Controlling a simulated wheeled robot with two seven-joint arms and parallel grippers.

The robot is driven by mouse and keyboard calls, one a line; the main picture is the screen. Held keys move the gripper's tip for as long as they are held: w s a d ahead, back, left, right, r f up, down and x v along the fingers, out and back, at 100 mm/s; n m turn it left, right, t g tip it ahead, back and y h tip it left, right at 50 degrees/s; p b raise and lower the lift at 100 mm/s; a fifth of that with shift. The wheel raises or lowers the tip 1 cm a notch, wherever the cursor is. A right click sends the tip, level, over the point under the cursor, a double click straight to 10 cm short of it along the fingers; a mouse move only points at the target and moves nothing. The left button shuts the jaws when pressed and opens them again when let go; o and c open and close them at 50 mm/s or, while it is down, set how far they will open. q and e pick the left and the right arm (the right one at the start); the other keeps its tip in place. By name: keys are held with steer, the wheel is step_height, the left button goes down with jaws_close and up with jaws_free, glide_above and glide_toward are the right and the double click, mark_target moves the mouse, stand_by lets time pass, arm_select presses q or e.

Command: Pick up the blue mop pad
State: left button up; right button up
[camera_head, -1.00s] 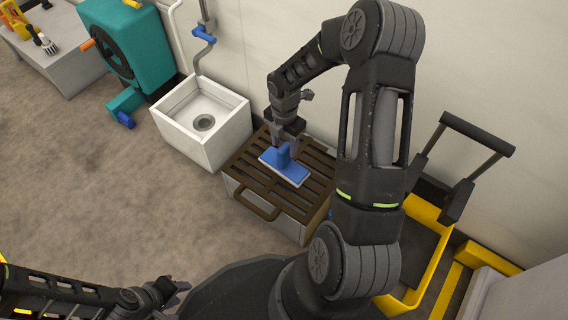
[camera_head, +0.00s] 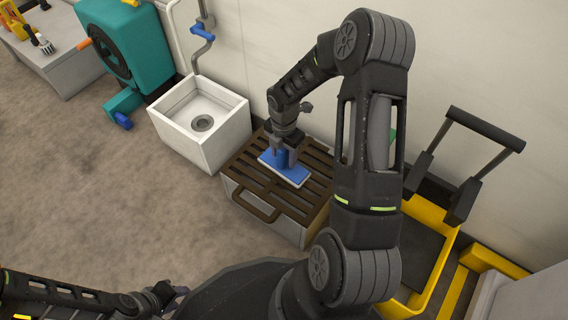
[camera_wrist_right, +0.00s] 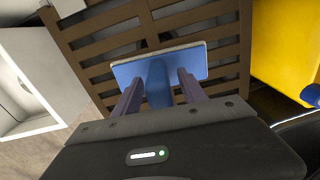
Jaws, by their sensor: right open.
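The blue mop pad (camera_head: 291,176) lies flat on the brown slatted rack, with an upright blue grip on its top. It also shows in the right wrist view (camera_wrist_right: 185,64). My right gripper (camera_head: 282,158) is above the pad, pointing down. In the right wrist view its two fingers (camera_wrist_right: 158,92) stand apart, one on each side of the blue grip, with gaps visible. My left gripper (camera_head: 172,294) is low at the bottom left of the head view, away from the pad; its jaw state is unclear.
The brown slatted rack (camera_head: 243,167) tops a light box with a front handle. A white sink (camera_head: 226,137) stands left of it. A yellow cart (camera_head: 436,285) with a black handle is at right. A teal machine (camera_head: 150,50) is at back left. The floor at left is clear.

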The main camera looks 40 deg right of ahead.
stand_by(0.4)
jaws_close()
stand_by(0.4)
